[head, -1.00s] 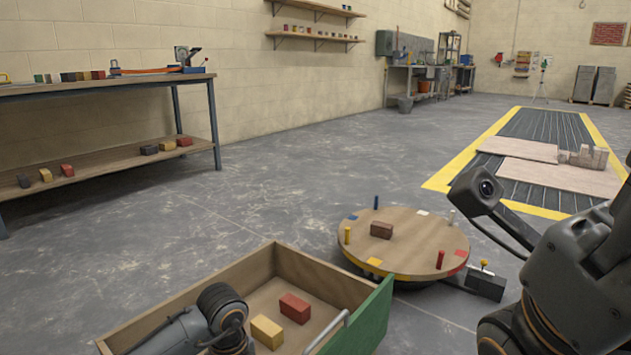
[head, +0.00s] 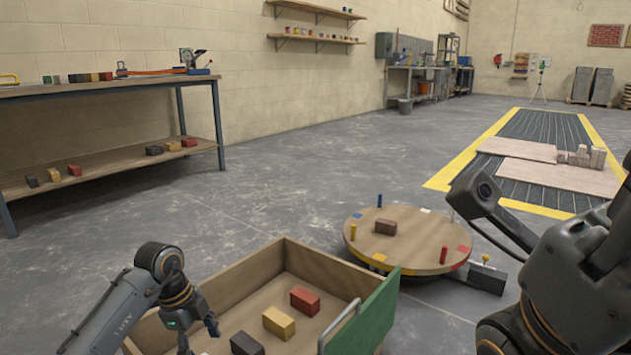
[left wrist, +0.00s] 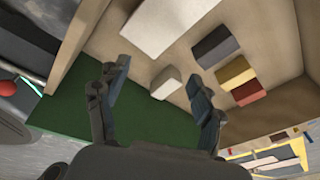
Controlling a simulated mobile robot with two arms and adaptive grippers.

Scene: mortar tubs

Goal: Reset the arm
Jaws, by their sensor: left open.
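My left arm reaches in from the left in the head view. Its gripper (head: 198,335) is over the left part of an open wooden drawer (head: 235,281) with a green front (head: 376,320). The drawer holds a red brick (head: 305,300), a yellow brick (head: 279,322) and a dark brick (head: 247,343). The left wrist view also shows a large white block (left wrist: 165,22) and a small white block (left wrist: 166,82). My right arm fills the right edge; its fingers are out of view.
A round wooden turntable (head: 420,250) with a brown brick (head: 386,227) and coloured pegs stands right of the drawer. A workbench (head: 110,82) with a lower shelf of bricks is along the left wall. The grey floor (head: 290,180) between is clear.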

